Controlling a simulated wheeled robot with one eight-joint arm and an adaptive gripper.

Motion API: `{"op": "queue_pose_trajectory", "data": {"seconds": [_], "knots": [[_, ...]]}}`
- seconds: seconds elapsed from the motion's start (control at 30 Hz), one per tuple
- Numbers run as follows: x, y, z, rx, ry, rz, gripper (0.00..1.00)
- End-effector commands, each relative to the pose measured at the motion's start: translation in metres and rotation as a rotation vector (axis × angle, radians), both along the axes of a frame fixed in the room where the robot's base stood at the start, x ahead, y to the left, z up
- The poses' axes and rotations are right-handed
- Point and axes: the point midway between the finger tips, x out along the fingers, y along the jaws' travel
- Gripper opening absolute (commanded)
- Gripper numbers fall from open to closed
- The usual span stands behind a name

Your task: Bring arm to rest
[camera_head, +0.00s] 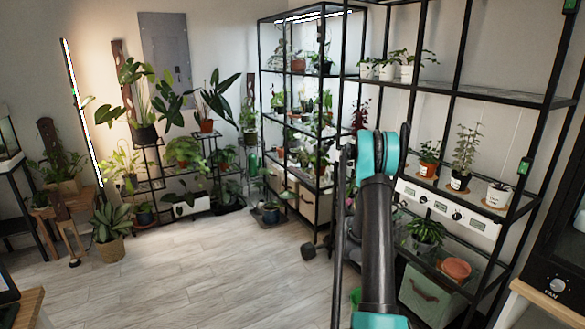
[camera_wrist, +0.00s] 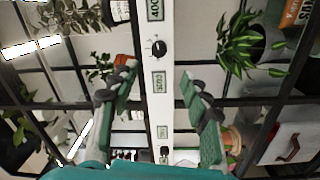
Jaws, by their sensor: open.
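My gripper (camera_wrist: 158,87) is open and empty in the wrist view, its two green-padded fingers spread apart. Behind the gap is a white control panel (camera_wrist: 160,118) with knobs and small displays, seen sideways. The fingers appear apart from it. In the head view my dark arm with teal joints (camera_head: 377,225) rises in front of the black shelving at right of centre. My gripper cannot be made out there.
The black shelf rack (camera_head: 455,90) fills the right side, with potted plants (camera_head: 465,150) above the white panel (camera_head: 450,212). A green crate (camera_head: 428,298) and a terracotta pot (camera_head: 456,268) are below. The wooden floor (camera_head: 200,275) at left is largely clear.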

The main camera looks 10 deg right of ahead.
Motion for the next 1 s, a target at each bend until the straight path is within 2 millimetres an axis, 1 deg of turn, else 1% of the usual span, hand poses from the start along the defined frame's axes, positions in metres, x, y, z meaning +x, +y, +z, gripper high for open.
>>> {"op": "queue_pose_trajectory", "data": {"seconds": [0.17,0.3,0.47,0.63,0.77,0.97,1.0], "knots": [[-0.014,0.02,0.018,0.111,-0.012,0.003,0.47],[-0.034,0.044,0.031,0.245,-0.021,0.006,0.47],[-0.061,0.078,0.039,0.402,-0.021,0.014,0.47],[-0.096,0.119,0.043,0.569,-0.012,0.028,0.47],[-0.127,0.153,0.041,0.699,0.002,0.04,0.47],[-0.178,0.21,0.034,0.897,0.034,0.069,0.47],[-0.189,0.222,0.032,0.937,0.041,0.076,0.47]]}}
